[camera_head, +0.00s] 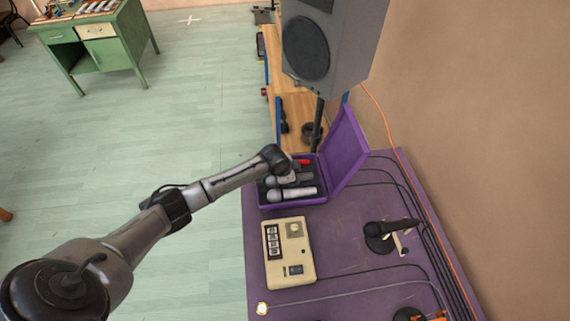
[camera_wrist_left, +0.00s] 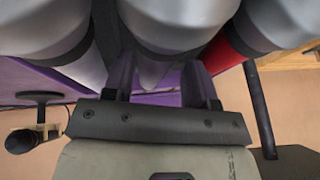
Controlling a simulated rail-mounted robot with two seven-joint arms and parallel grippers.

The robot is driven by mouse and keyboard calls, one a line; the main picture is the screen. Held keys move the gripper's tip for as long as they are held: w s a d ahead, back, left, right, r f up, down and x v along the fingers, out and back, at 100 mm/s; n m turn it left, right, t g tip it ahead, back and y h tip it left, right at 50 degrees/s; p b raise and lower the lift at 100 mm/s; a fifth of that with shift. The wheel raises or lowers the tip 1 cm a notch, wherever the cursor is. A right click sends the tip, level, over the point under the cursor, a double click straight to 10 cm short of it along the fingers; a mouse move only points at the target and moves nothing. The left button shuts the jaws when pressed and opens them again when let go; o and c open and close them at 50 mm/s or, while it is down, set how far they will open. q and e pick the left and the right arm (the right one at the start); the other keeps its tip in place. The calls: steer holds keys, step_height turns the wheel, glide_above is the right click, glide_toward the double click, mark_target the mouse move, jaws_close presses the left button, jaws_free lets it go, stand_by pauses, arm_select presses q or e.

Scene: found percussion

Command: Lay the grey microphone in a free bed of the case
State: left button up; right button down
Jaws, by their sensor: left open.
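The open purple case (camera_head: 290,206) stands at the table's far end, its lid (camera_head: 346,148) raised on the right. A grey microphone (camera_head: 272,181) lies in its dark lining, partly hidden by my left gripper (camera_head: 291,176). A silver microphone (camera_head: 292,195) lies in front of it and a red one (camera_head: 303,162) behind. In the left wrist view, my left gripper (camera_wrist_left: 160,85) is open, its fingers on either side of the middle, grey microphone (camera_wrist_left: 180,12). Whether the fingers touch it, I cannot tell. My right gripper is not in view.
A beige box with buttons (camera_head: 289,252) stands in front of the case on the purple table (camera_head: 345,240). A black microphone (camera_head: 393,228) rests on a round stand to the right. Cables run along the right edge. A speaker (camera_head: 330,45) rises behind the case.

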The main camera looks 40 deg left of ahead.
arm_select(q)
steer(key=v, duration=0.4)
steer(key=s+p+v, duration=0.1)
steer(key=v, duration=0.1)
steer(key=shift+s, duration=0.15)
steer(key=p+v, duration=0.1)
steer(key=v, duration=0.5)
steer(key=shift+w+r, duration=0.3)
steer(key=shift+r, duration=0.1)
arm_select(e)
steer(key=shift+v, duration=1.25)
